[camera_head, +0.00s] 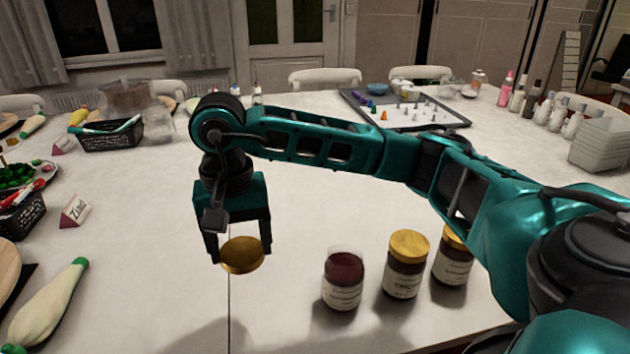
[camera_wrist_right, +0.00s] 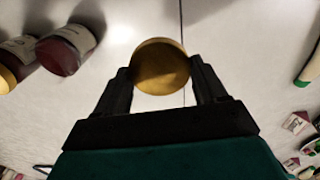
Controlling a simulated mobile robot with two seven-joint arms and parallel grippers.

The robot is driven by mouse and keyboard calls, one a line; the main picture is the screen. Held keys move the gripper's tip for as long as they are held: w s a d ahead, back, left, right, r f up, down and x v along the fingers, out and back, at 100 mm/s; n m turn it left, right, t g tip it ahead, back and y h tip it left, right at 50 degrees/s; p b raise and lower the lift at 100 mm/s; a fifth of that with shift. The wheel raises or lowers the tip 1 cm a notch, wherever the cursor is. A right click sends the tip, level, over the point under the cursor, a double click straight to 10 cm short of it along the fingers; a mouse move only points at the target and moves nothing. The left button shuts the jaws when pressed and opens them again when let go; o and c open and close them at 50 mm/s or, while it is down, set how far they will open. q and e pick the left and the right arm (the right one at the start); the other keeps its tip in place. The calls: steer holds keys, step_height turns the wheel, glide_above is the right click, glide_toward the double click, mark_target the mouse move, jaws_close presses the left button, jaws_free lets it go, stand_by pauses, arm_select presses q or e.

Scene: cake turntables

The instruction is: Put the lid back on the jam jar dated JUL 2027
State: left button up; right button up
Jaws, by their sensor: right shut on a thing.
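My right gripper (camera_head: 240,252) is shut on a gold lid (camera_head: 243,257) and holds it above the table, left of the jars. The lid also shows between the fingers in the right wrist view (camera_wrist_right: 161,66). An open jar of dark red jam (camera_head: 343,279) stands upright on the table to the right of the gripper. It shows at the upper left of the right wrist view (camera_wrist_right: 66,52). Two jars with gold lids stand beside it, a nearer one (camera_head: 405,265) and one partly behind my arm (camera_head: 453,258). The label dates are too small to read. My left gripper is not in view.
The white table (camera_head: 150,250) is clear around the held lid. At the left are a name card (camera_head: 76,210), a piping bag (camera_head: 48,305) and a black basket (camera_head: 110,134). A tray with small pieces (camera_head: 405,110) lies at the back. Bottles (camera_head: 545,108) stand at the far right.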

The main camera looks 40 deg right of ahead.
mark_target(229, 261)
steer(key=a+f+n, duration=0.1)
steer(key=n, duration=0.1)
steer(key=f+n, duration=0.1)
steer(key=n, duration=0.1)
steer(key=a+f+n, duration=0.1)
steer(key=shift+s+a+f+n, duration=0.35)
steer(key=shift+f+n, duration=0.05)
